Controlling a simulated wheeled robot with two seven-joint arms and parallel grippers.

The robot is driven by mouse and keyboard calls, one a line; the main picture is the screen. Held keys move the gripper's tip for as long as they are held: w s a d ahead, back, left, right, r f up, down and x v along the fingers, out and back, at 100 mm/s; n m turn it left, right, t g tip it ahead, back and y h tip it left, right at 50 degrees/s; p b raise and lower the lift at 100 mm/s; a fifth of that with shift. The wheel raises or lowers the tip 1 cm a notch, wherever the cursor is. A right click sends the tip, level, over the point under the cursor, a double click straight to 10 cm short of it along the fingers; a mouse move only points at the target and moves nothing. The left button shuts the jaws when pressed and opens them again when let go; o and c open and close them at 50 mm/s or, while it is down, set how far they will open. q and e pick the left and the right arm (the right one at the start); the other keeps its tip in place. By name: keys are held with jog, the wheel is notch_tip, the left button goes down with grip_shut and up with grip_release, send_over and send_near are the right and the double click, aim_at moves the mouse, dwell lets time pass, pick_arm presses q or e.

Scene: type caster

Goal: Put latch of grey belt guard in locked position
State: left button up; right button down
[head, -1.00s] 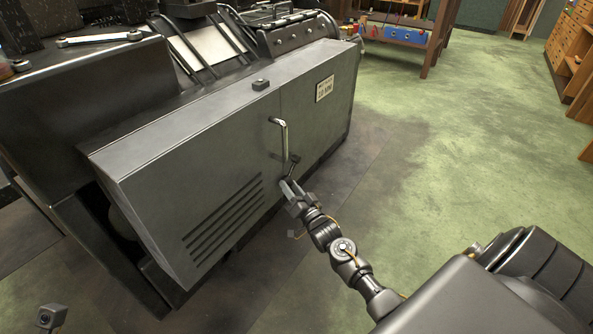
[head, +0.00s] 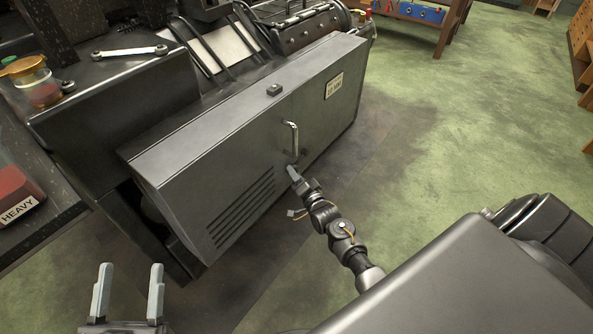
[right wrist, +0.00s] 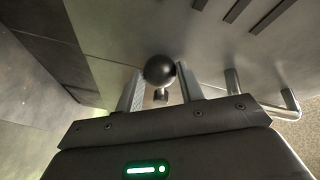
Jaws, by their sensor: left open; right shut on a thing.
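The grey belt guard (head: 235,150) is a long box cover with slotted vents and a bent metal handle (head: 295,142) on its front face. The latch shows in the right wrist view as a dark round knob (right wrist: 159,70) on a short stem. My right gripper (head: 292,172) is at the guard's front, just below the handle; in the right wrist view its fingers (right wrist: 161,84) are shut on the knob. The latch is mostly hidden by this gripper in the head view. My left gripper (head: 127,280) is open and empty at the lower left, away from the guard.
A wrench (head: 130,52) lies on the machine top. A jar (head: 35,82) and a red block marked HEAVY (head: 18,195) stand at the left. Green floor (head: 440,140) is clear to the right of the guard.

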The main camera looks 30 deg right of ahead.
pick_arm(q)
jog(key=a+f+n+g+y+p, duration=0.1)
jog(key=a+f+g+y+p, duration=0.1)
jog(key=a+f+g+y, duration=0.3)
jog(key=a+f+n+g+y+p, duration=0.1)
jog(key=f+g+y+p, duration=0.15)
jog(key=f, duration=0.45)
pick_arm(e)
jog(key=r+m, duration=0.1)
jog(key=r+m+g, duration=0.1)
jog(key=shift+a+r+p, duration=0.2)
jog(key=shift+r+p, duration=0.1)
jog(key=shift+p, duration=0.05)
jog(key=shift+r+m+p, duration=0.2)
jog(key=shift+m+p, duration=0.3)
jog(key=shift+p, duration=0.25)
pick_arm(q)
jog(key=s+a+f+n+g+y, duration=0.2)
jog(key=s+a+f+g+y, duration=0.1)
jog(key=s+a+f+g, duration=0.4)
jog(key=shift+s+a+g, duration=0.4)
jog(key=shift+s+g, duration=0.15)
jog(key=shift+s, duration=0.65)
pick_arm(e)
jog(key=c, duration=0.9)
grip_release()
pick_arm(q)
jog(key=shift+y, duration=0.25)
pick_arm(e)
jog(key=shift+s, duration=0.15)
